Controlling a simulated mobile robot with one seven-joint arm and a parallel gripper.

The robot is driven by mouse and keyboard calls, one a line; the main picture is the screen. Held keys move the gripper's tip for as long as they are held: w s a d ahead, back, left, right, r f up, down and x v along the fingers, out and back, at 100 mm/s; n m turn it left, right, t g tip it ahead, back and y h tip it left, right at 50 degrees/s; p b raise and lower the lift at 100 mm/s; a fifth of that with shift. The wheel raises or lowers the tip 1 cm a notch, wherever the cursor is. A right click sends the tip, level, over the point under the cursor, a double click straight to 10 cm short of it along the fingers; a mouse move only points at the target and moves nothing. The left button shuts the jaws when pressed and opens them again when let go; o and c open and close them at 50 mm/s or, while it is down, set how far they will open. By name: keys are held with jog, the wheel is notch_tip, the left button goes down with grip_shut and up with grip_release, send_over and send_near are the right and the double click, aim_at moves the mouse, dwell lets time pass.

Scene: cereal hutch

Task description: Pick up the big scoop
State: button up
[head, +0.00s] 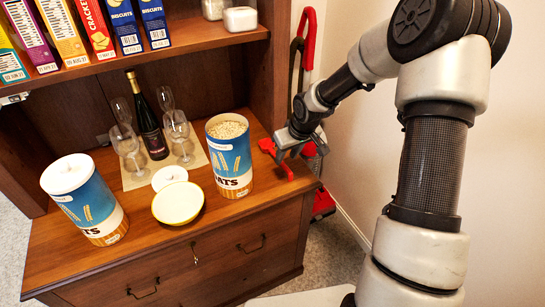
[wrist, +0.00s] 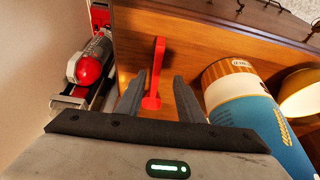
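The big scoop, red, lies on the right end of the wooden hutch counter. In the head view its red handle (head: 287,171) and part of its red body (head: 266,146) show beside my gripper (head: 290,150), which hides some of it. In the wrist view the red handle (wrist: 157,70) runs between the two dark fingers of my gripper (wrist: 158,80). The fingers are spread, one on each side, with gaps between them and the handle. I cannot tell how far above the counter they are.
An open oats canister (head: 228,160) stands just left of my gripper, also in the wrist view (wrist: 240,95). A yellow-rimmed bowl (head: 178,203), a closed canister (head: 85,200), a bottle (head: 148,125) and glasses are further left. A red vacuum cleaner (wrist: 85,68) stands beyond the counter's right edge.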

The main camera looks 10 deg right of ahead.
aim_at(283, 163)
jog(key=x, duration=0.2)
jog(key=b+x, duration=0.1)
jog(key=x, duration=0.2)
jog(key=shift+w+d+f, duration=0.2)
jog(key=shift+w+f, duration=0.05)
jog(key=shift+w, duration=0.05)
grip_shut()
